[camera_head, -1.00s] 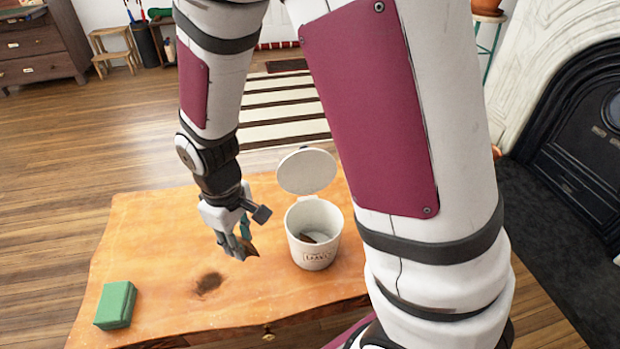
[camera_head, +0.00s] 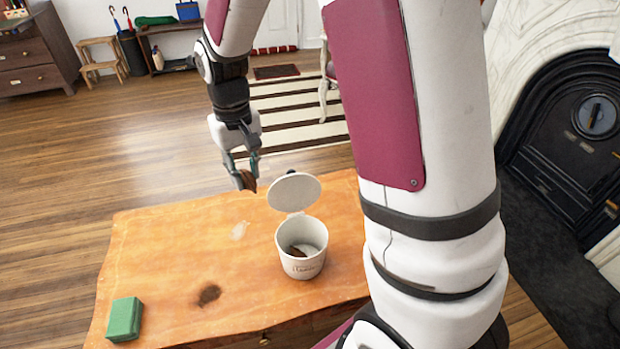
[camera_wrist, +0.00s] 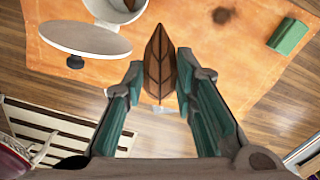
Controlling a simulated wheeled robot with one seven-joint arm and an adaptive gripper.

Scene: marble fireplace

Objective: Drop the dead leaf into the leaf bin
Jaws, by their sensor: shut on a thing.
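A brown dead leaf (camera_wrist: 159,62) with dark veins is held between the teal-padded fingers of my gripper (camera_wrist: 155,88) in the wrist view. In the head view my gripper (camera_head: 244,180) is raised above the far edge of the table, left of and behind the leaf bin, with the leaf a small brown patch at its tip. The white leaf bin (camera_head: 301,265) stands upright on the table with its round lid (camera_head: 294,191) swung open at the back. Something brown lies inside the bin. The bin's lid also shows at the upper left of the wrist view (camera_wrist: 84,38).
The wooden table (camera_head: 160,255) carries a green sponge-like block (camera_head: 124,319) at its front left corner. A dark spot marks the tabletop, and a small pale translucent patch (camera_head: 239,231) shows left of the bin. The middle left of the table is mostly clear.

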